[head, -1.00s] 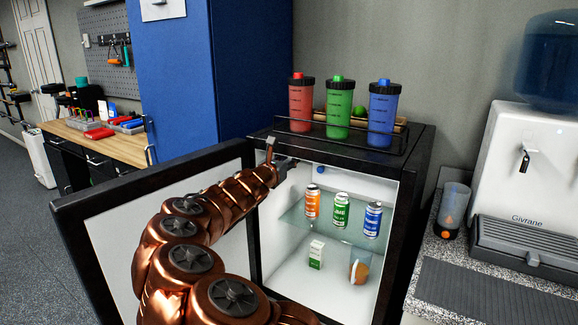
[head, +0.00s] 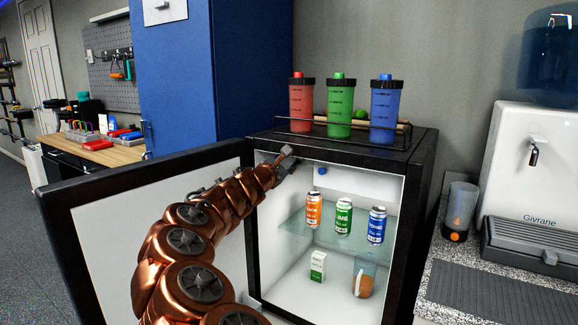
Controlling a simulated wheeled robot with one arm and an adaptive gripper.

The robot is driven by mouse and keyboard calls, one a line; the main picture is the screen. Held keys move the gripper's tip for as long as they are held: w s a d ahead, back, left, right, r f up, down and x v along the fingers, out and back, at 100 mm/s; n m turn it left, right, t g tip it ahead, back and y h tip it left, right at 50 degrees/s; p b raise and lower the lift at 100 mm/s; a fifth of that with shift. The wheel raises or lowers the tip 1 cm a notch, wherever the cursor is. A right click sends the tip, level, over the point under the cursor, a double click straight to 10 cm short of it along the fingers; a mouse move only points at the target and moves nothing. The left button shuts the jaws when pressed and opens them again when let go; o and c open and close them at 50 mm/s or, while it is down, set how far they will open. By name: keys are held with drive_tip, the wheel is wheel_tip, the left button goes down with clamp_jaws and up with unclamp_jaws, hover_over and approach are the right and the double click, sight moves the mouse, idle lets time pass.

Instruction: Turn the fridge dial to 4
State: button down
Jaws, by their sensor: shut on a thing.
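The small black fridge (head: 425,190) stands open, with its white interior facing me. My gripper (head: 289,158) is at the upper left of the opening, just under the top edge. I cannot read the setting. A small blue round piece (head: 322,171) shows on the inner wall to the right of my gripper, apart from it.
The open fridge door (head: 95,225) stands left of my arm. Orange (head: 313,209), green (head: 343,216) and blue (head: 376,225) cans stand on the glass shelf (head: 295,226). A carton (head: 318,266) and a glass (head: 368,262) stand below. Three shaker bottles (head: 339,108) stand on top.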

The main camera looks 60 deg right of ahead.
drive_tip(key=shift+f, duration=0.1)
drive_tip(key=c, duration=0.8)
unclamp_jaws()
drive_tip(key=shift+a, duration=0.1)
drive_tip(key=s+a, duration=0.1)
drive_tip(key=a, duration=1)
drive_tip(key=shift+a+f, duration=0.25)
drive_tip(key=shift+a, duration=0.1)
drive_tip(key=shift+s, duration=0.1)
